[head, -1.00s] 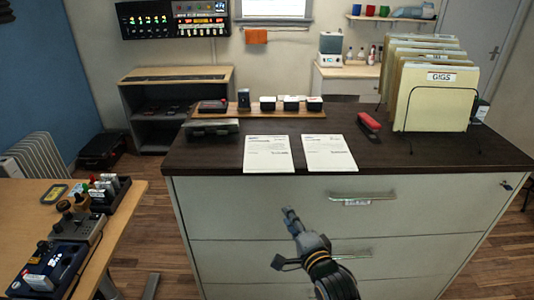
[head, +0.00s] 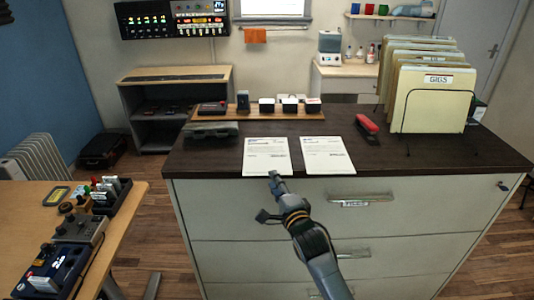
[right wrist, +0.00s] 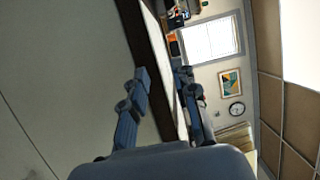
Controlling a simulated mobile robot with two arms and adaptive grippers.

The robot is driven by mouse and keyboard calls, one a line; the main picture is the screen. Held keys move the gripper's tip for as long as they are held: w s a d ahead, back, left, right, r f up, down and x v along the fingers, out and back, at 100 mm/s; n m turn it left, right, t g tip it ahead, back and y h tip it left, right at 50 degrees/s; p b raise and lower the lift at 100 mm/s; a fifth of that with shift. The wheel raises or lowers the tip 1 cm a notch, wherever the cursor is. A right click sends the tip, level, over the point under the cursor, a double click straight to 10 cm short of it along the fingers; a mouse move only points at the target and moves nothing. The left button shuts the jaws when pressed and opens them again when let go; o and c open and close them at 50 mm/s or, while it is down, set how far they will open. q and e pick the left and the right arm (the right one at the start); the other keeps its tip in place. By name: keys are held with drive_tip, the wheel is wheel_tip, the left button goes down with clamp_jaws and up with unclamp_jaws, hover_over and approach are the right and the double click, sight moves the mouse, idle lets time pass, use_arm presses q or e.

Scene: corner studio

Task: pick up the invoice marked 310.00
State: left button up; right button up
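Two white printed invoices lie side by side on the dark top of the cabinet, the left invoice (head: 266,157) and the right invoice (head: 327,155). Their amounts are too small to read. My right gripper (head: 274,179) is at the cabinet's front edge, by the near edge of the left invoice. In the right wrist view the right gripper (right wrist: 160,84) is open, one finger on each side of the dark top's edge. I cannot tell whether it touches the paper. My left gripper is out of view.
A red stapler-like object (head: 367,125) and a file rack (head: 432,105) marked GIGS stand to the right on the cabinet. A wooden board with small boxes (head: 266,106) and a dark case (head: 211,130) are behind. A wooden table (head: 108,232) with devices is at left.

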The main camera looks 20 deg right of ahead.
drive_tip(key=shift+w+a+f+p, duration=0.1)
drive_tip(key=shift+w+a+p, duration=0.05)
drive_tip(key=shift+w, duration=0.75)
drive_tip(key=shift+w+a+p, duration=0.1)
drive_tip(key=shift+w+p, duration=0.05)
drive_tip(key=shift+w, duration=0.7)
clamp_jaws()
